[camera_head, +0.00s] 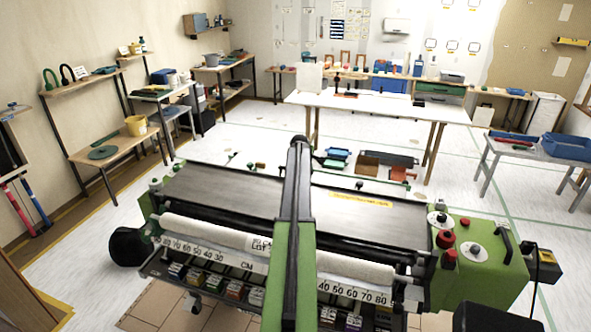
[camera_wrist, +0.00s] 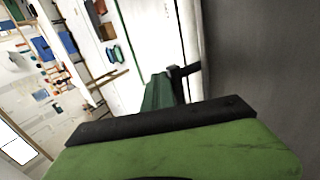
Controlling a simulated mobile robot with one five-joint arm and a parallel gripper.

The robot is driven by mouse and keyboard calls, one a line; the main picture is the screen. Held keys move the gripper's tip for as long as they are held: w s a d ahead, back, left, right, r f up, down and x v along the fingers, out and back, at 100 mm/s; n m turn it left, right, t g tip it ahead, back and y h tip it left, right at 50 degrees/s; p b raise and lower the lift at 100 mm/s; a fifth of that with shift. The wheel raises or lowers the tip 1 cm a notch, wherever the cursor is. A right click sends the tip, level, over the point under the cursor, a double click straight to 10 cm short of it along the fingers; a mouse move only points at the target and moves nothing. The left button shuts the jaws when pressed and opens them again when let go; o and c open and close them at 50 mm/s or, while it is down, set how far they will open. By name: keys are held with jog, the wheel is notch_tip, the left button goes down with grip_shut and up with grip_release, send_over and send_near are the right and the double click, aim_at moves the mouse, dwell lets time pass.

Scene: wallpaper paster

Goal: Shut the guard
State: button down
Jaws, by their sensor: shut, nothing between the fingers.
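The paster's dark grey top panel, which looks like the guard (camera_head: 220,203), spans the machine in front of me. My arm hides its middle. It looks nearly level, but I cannot tell for sure whether it is open or shut. A yellow label (camera_head: 360,200) is on its right part. My gripper (camera_head: 299,142) is at the far end of my arm, around the panel's far edge; contact cannot be made out. In the wrist view my gripper (camera_wrist: 172,82) is shut and empty, beside a plain grey surface (camera_wrist: 262,75), probably the guard.
A white paper roll (camera_head: 350,268) and a number scale (camera_head: 190,251) lie along the machine's near side. A green control box (camera_head: 482,275) with red buttons stands at its right end. Behind are floor clutter, a white table (camera_head: 400,108) and side benches. Open floor lies right.

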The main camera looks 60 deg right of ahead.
jog(key=shift+w+d+f+b, duration=0.1)
jog(key=shift+w+f+b, duration=0.4)
jog(key=shift+f, duration=0.3)
jog(key=shift+w, duration=0.1)
